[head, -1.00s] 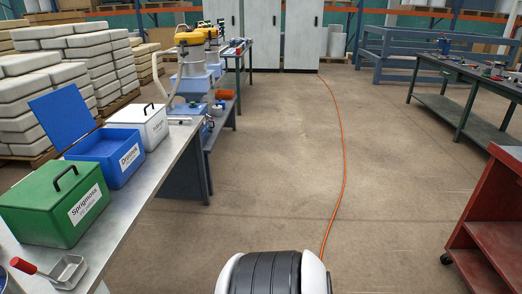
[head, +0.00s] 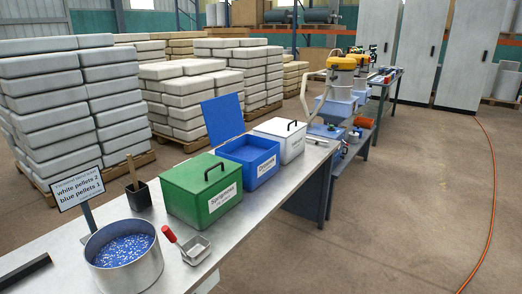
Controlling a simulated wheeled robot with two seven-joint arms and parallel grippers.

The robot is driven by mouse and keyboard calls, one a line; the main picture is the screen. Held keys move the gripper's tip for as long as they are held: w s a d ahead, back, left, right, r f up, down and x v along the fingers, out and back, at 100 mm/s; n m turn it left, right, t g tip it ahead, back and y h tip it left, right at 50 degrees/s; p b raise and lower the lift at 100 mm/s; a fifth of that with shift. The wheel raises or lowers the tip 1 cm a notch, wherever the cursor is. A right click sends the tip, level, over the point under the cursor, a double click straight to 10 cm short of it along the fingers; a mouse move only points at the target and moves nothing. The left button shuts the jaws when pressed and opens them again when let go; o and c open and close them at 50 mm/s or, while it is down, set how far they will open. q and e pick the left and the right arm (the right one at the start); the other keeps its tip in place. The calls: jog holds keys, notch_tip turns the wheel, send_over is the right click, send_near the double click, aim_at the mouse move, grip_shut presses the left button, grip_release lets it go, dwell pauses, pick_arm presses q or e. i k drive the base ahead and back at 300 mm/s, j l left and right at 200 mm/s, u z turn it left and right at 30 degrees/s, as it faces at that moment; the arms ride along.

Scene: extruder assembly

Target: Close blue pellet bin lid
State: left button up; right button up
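The blue pellet bin (head: 262,165) stands on the metal bench between the green bin and the white bin. Its blue lid (head: 223,118) is open and stands tilted up at the left side of the bin. Blue contents show inside the bin (head: 247,150). A white label is on its front, too blurred to read surely. Neither of my grippers shows in the head view.
The green bin (head: 201,188) and white bin (head: 280,139) have closed lids with black handles. A red-handled scoop (head: 186,243), a round metal pot (head: 124,258) of blue and white pellets, a black cup (head: 138,195) and a sign (head: 77,188) share the bench (head: 60,254).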

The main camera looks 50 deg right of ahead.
aim_at(223, 116)
jog(key=z, duration=1.55)
jog(key=i+l, duration=0.2)
jog(key=l, duration=0.15)
jog(key=i+l+u, duration=0.15)
jog(key=i+l, duration=0.2)
jog(key=l, duration=0.3)
jog(key=i+l+u, duration=0.15)
jog(key=l, duration=0.2)
jog(key=i+l, duration=0.15)
jog(key=l, duration=0.2)
jog(key=i+u, duration=0.05)
